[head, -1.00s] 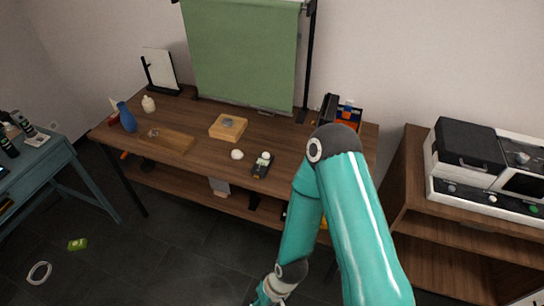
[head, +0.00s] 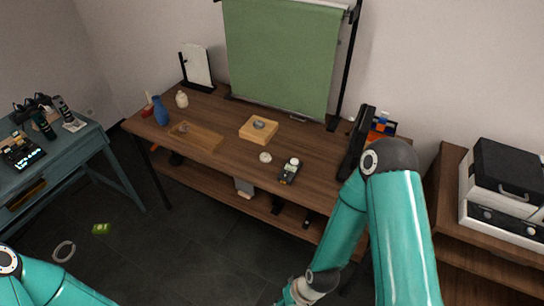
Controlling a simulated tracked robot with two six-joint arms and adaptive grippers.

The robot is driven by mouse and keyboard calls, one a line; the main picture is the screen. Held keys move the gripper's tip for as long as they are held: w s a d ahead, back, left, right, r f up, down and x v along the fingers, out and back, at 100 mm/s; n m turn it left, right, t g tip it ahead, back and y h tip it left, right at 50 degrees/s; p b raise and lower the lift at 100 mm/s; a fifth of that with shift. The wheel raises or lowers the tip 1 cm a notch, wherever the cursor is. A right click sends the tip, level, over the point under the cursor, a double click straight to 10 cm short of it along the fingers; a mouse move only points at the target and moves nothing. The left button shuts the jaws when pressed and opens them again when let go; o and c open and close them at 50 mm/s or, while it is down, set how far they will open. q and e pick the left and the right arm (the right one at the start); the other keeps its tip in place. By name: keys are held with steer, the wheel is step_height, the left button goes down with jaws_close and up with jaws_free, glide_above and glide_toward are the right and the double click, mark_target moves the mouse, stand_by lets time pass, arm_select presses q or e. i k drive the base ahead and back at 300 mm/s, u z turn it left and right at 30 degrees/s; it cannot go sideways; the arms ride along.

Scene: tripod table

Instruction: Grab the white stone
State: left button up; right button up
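A small white rounded stone (head: 265,157) lies on the brown wooden table (head: 225,163), near its front edge and left of a dark handheld device (head: 290,171). The device has a pale round spot or piece at its top end; I cannot tell which. My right arm reaches down across the right side of the head view, and its gripper is below the frame. My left arm shows at the bottom left corner, and its gripper is also out of frame. Neither gripper is near the stone in this view.
A wooden block with a grey piece on it (head: 258,130) stands behind the stone. A wooden tray (head: 196,137), blue vase (head: 161,111) and cream jar (head: 182,99) are to the left. A green backdrop (head: 280,57) stands behind.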

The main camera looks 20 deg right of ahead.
mark_target(264, 158)
steer(key=z, duration=0.3)
steer(key=i, duration=0.95)
steer(key=u, duration=0.45)
